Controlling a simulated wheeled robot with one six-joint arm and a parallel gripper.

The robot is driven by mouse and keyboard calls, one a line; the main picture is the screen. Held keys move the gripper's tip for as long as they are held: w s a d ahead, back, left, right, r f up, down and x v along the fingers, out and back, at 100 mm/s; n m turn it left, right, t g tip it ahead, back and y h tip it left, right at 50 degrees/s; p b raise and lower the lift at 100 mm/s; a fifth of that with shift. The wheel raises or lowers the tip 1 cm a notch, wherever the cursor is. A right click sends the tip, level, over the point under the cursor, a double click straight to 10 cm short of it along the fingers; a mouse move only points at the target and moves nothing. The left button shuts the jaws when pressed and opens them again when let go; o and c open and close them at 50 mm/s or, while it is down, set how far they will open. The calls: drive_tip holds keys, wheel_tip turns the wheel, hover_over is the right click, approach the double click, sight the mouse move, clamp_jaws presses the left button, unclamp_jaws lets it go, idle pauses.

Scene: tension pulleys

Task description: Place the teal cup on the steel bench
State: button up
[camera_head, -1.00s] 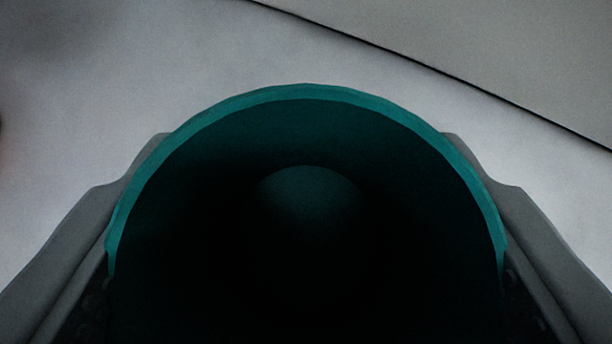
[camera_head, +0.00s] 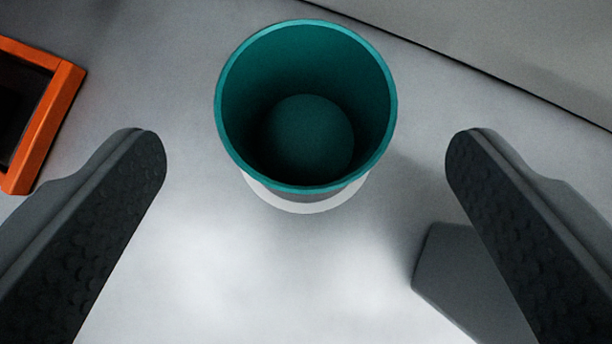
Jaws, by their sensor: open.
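The teal cup (camera_head: 305,130) stands upright on a pale grey metallic surface (camera_head: 250,270) that looks like the steel bench. I look down into its open, empty-looking mouth, and a white band shows at its lower near side. My gripper (camera_head: 306,160) is open, with one dark padded finger at the left and one at the right. Both fingers are clear of the cup, with a gap on each side. The cup sits ahead of and between the fingertips.
An orange-framed box or tray (camera_head: 50,125) with a dark inside lies at the left. A dark grey block or shadowed shape (camera_head: 450,275) shows partly behind the right finger. A dark edge line crosses the upper right. The surface around the cup is otherwise clear.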

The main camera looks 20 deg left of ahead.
drive_tip(key=shift+v, duration=2.1)
drive_tip(key=s+a+r+m+t+h, duration=0.1)
drive_tip(key=s+a+r+t, duration=0.2)
drive_tip(key=s, duration=0.6)
drive_tip(key=s+a+r+m+t+h, duration=0.1)
drive_tip(key=s+a+r+m+t, duration=0.1)
drive_tip(key=s+a+r, duration=0.5)
drive_tip(key=s+a+r+m+t+h, duration=0.1)
drive_tip(key=s+a+r+t, duration=0.3)
drive_tip(key=s+a, duration=0.3)
drive_tip(key=s+r, duration=0.1)
drive_tip(key=s, duration=0.4)
drive_tip(key=shift+s+a, duration=0.2)
drive_tip(key=shift+s, duration=0.05)
